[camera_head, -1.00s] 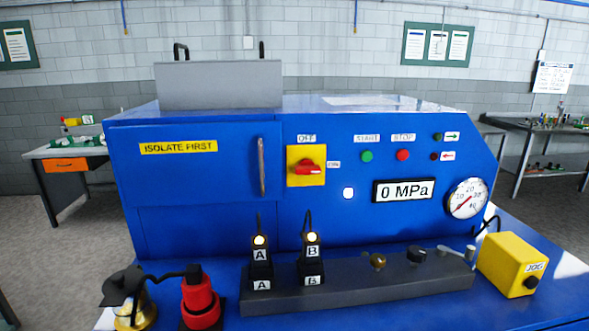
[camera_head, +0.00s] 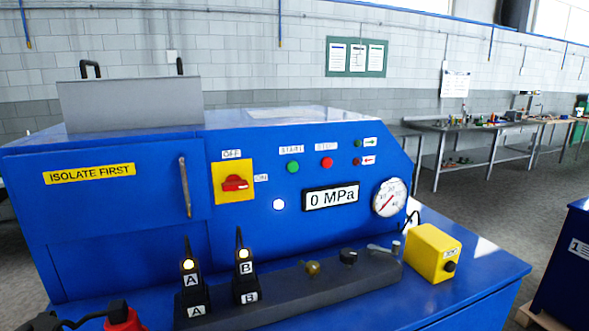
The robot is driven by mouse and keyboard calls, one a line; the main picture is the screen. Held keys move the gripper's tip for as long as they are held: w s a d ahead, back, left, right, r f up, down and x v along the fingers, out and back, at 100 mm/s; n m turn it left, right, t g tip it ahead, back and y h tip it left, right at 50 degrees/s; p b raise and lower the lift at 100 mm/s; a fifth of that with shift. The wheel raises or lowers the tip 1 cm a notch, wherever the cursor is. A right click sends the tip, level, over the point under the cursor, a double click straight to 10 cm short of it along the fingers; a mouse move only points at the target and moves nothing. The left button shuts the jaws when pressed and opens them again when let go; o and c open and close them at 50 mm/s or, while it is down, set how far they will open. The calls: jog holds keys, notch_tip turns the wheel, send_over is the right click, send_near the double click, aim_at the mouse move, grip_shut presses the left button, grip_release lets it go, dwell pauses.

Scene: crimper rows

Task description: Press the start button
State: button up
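The green start button (camera_head: 293,167) sits on the blue front panel of the crimper (camera_head: 240,222), under a START label (camera_head: 291,149). A red stop button (camera_head: 327,163) is just to its right under a second label. A red rotary switch on a yellow plate (camera_head: 234,183) is to the left, with its handle lying about level, pointing toward the ON label. The display (camera_head: 331,197) reads 0 MPa. A white lamp (camera_head: 279,204) below the start button looks lit.
A round gauge (camera_head: 389,198) is on the panel. Workbenches (camera_head: 470,127) stand behind right; grey floor lies between.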

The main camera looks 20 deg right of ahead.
grip_shut()
dwell(1.1)
